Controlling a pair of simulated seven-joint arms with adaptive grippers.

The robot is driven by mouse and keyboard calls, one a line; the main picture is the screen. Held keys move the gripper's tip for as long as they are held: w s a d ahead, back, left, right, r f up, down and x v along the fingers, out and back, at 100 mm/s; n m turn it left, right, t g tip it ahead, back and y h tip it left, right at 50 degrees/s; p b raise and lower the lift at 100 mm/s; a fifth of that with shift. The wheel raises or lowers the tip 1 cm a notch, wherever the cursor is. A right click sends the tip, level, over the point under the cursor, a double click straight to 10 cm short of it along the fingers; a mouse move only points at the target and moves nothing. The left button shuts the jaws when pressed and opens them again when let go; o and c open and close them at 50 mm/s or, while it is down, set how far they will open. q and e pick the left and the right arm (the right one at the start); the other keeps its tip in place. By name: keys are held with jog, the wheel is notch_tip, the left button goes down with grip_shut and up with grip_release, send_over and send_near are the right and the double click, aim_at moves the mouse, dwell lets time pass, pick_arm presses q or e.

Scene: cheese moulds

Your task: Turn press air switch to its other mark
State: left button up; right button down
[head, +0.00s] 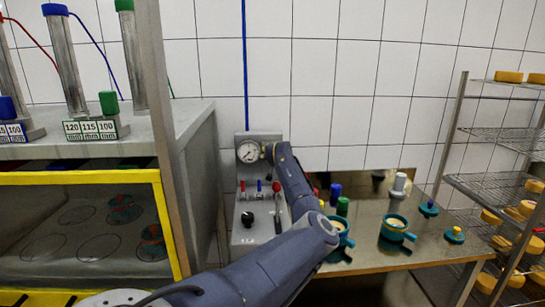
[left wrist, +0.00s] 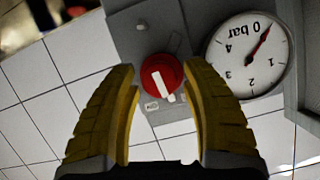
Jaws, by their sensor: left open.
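The press air switch is a round red knob (left wrist: 161,80) with a white bar, on a grey panel in the left wrist view. The bar runs from near the knob's centre toward its lower right edge. A small pale label (left wrist: 152,106) sits just below the knob. My left gripper (left wrist: 165,75) is open, with its yellow fingers on either side of the knob. I cannot tell whether they touch it. In the head view my left gripper (head: 265,152) is at the panel (head: 243,212), right beside the gauge, and the knob is hidden there.
A white gauge (left wrist: 250,55) sits close to the knob, its red needle near the 0 bar lettering. Lower on the panel are small levers and a black knob (head: 247,219). A table (head: 365,250) with teal moulds (head: 393,230) and a wire rack (head: 490,185) stand right.

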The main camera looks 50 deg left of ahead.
pick_arm(q)
jog(key=shift+w+a+f, duration=0.2)
jog(key=shift+w+a, duration=0.1)
jog(key=shift+a, duration=0.15)
grip_shut()
dwell(0.4)
jog(key=n+t+h, duration=0.1)
jog(key=n, duration=0.2)
jog(key=shift+f+t, duration=0.1)
jog(key=shift+t, duration=0.3)
jog(key=shift+n+t+h, duration=0.4)
jog(key=shift+n+t, duration=0.3)
jog(key=shift+n, duration=0.5)
